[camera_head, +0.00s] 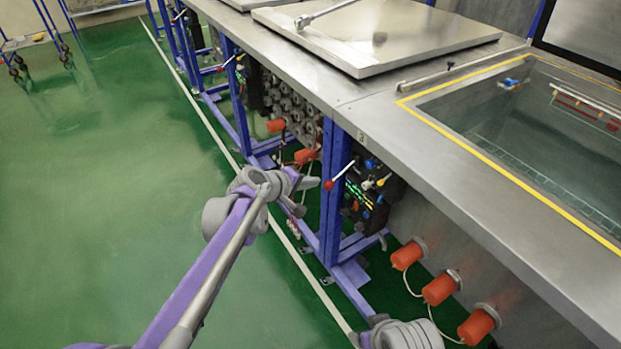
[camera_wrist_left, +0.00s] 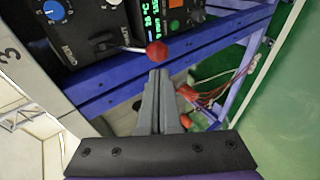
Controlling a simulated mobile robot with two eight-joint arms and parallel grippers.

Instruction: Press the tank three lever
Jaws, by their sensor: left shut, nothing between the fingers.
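The tank three lever (camera_head: 340,174) is a thin metal rod with a red ball knob (camera_head: 328,185). It sticks out from the control panel (camera_head: 372,190) under the tabletop edge, near the label "3" (camera_head: 361,136). My left gripper (camera_head: 312,182) is shut and empty, just left of the knob in the head view. In the left wrist view the shut fingertips (camera_wrist_left: 160,73) point at the red knob (camera_wrist_left: 157,51), very close to it. I cannot tell whether they touch. The lever rod (camera_wrist_left: 130,48) runs left from the knob to the panel. My right gripper is not in view.
An open water tank (camera_head: 545,110) with a yellow border is at the right. A flat metal lid (camera_head: 375,35) covers the tank behind. Blue frame posts (camera_head: 334,190) and orange plugs (camera_head: 440,289) are below the tabletop.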

